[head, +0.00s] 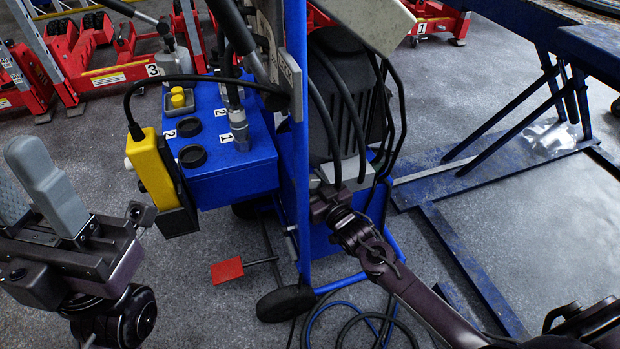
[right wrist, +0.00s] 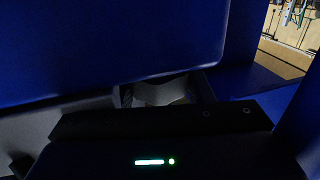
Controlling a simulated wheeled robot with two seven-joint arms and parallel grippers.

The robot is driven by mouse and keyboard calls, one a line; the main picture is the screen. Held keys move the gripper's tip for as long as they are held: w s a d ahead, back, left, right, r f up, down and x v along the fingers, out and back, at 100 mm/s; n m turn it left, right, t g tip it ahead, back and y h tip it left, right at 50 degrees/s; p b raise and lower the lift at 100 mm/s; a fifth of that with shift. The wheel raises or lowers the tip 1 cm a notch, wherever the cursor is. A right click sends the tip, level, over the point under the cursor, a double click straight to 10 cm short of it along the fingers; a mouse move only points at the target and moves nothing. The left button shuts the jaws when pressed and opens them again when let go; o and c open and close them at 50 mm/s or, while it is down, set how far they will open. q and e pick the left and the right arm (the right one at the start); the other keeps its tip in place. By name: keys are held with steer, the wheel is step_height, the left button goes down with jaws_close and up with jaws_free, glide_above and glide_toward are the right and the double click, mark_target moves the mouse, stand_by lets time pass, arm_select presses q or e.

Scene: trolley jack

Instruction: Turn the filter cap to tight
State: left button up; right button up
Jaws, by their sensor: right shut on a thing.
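The blue trolley jack unit (head: 236,183) stands in the middle of the head view. Its top carries two black round caps, a rear one (head: 189,127) and a front one (head: 192,156), and I cannot tell whether either is the filter cap. My right gripper (head: 322,204) reaches the right side of the upright blue panel (head: 297,150), below a grey block. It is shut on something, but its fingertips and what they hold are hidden. The right wrist view is dark, with blue panels and a dim grey shape. My left gripper (head: 20,182) is open and empty at the far left.
A yellow and black control box (head: 152,178) hangs on the unit's left side. Black hoses (head: 330,112) loop right of the panel. A red pedal (head: 227,270) sticks out low. Blue lift frames (head: 500,105) stand right, red jacks (head: 90,60) behind.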

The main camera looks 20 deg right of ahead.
steer(key=o, duration=1)
steer(key=shift+c, duration=0.2)
